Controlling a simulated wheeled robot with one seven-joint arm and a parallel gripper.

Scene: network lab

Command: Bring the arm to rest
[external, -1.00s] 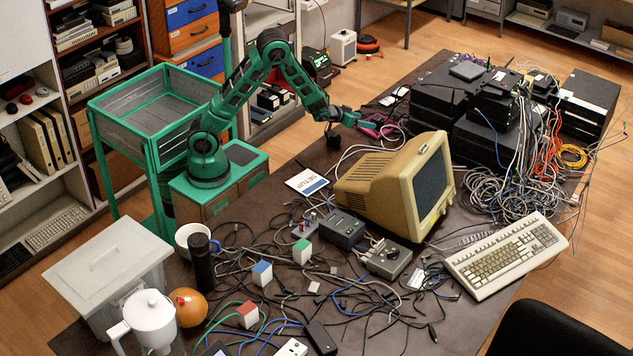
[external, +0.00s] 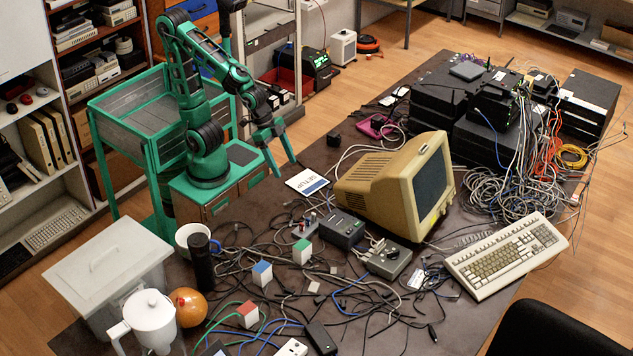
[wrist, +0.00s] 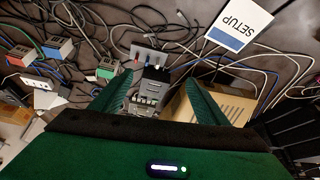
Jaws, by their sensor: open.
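My gripper (external: 282,162) points down over the table's left-back part, just left of the white SETUP card (external: 307,182). Its two fingers are spread and nothing is between them. In the wrist view my gripper (wrist: 163,100) shows two green fingers apart, with the grey box with switches (wrist: 152,85) on the table below. The SETUP card shows at the top right there (wrist: 240,22).
The beige monitor (external: 385,185) stands right of my gripper. Tangled cables and small cubes cover the table's front. A small black block (external: 333,139) and a pink item (external: 375,126) lie behind the monitor. A green-framed cart (external: 130,135) stands behind my base.

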